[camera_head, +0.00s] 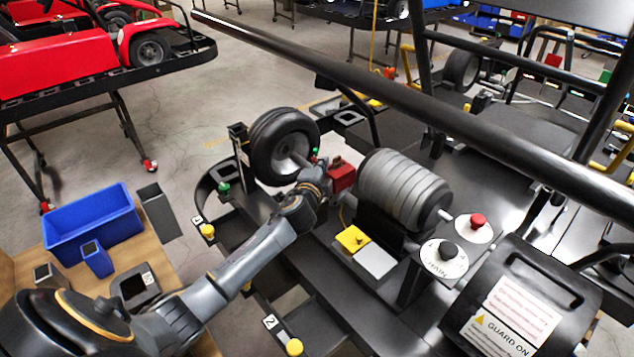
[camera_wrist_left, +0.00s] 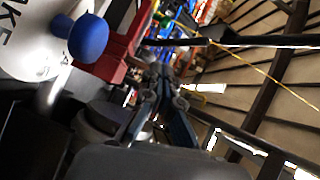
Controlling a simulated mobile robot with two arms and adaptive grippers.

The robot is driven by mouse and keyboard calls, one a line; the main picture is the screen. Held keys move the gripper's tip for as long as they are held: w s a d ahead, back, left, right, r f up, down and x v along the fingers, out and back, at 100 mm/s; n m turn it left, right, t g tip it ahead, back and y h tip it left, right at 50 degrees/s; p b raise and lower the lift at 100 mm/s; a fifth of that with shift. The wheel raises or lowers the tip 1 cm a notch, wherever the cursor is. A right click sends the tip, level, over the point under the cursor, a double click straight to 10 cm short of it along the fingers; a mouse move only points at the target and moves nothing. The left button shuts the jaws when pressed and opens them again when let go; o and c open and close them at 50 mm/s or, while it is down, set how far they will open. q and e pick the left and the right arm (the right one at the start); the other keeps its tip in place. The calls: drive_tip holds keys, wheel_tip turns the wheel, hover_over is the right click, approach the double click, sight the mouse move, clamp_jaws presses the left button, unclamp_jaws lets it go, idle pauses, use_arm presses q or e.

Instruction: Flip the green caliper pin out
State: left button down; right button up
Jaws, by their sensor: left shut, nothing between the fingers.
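A small green piece (camera_head: 316,153), likely the caliper pin, shows beside the wheel hub, just above my left gripper; whether it is in or out is too small to tell. The red caliper block (camera_head: 341,174) sits right of the gripper, between the wheel (camera_head: 279,146) and the ribbed grey cylinder. My left gripper (camera_head: 318,172) reaches in from the lower left, close to the block; its fingertips are partly hidden. In the left wrist view the fingers (camera_wrist_left: 165,95) are shut and empty, with a red part (camera_wrist_left: 112,62) at their upper left. My right gripper is not in view.
A ribbed grey cylinder (camera_head: 402,190) stands right of the caliper. A long black bar (camera_head: 400,92) crosses above. Another green piece (camera_head: 223,187) is on the left bracket. A blue knob (camera_wrist_left: 88,38) is close by in the left wrist view. A blue bin (camera_head: 92,226) stands at left.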

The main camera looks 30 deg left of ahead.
use_arm(q)
drive_tip(key=s, duration=0.3)
drive_tip(key=shift+s+f+b, duration=0.1)
drive_tip(key=shift+f+b, duration=0.1)
drive_tip(key=shift+b, duration=0.2)
drive_tip(key=v, duration=0.3)
drive_tip(key=shift+s+d+r+b, duration=0.25)
drive_tip(key=shift+d+r+b, duration=0.05)
drive_tip(key=shift+r, duration=0.05)
drive_tip(key=shift+s, duration=0.2)
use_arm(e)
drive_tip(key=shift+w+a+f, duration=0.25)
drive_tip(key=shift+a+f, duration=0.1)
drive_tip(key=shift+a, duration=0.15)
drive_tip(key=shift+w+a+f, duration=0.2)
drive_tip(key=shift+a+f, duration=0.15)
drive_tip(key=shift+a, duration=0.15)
